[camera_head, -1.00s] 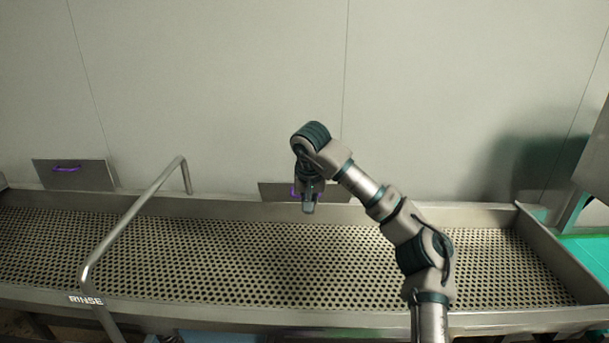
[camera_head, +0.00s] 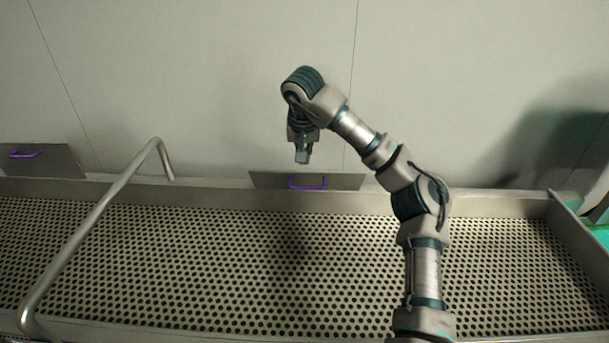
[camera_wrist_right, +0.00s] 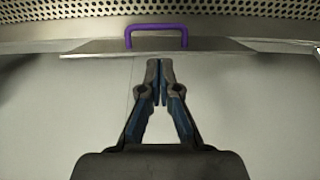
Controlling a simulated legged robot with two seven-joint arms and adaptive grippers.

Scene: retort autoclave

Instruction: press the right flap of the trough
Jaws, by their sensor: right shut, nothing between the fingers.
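The trough (camera_head: 330,240) is a long metal tray with a perforated floor. Its right flap (camera_head: 345,180) is a grey plate with a purple handle (camera_head: 307,184), at the trough's back edge by the wall. My right gripper (camera_head: 302,158) is above the flap's left part in the head view, apart from it, fingers pointing down. In the right wrist view the gripper (camera_wrist_right: 159,64) is shut and empty, its tips near the flap (camera_wrist_right: 195,46), just short of the purple handle (camera_wrist_right: 156,30). The left flap (camera_head: 45,160) with its purple handle (camera_head: 25,154) stands at far left. My left gripper is out of view.
A bent metal rail (camera_head: 95,220) crosses the trough on the left. A plain wall (camera_head: 200,80) rises behind. The perforated floor is bare, and a green surface (camera_head: 603,217) shows at the right edge.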

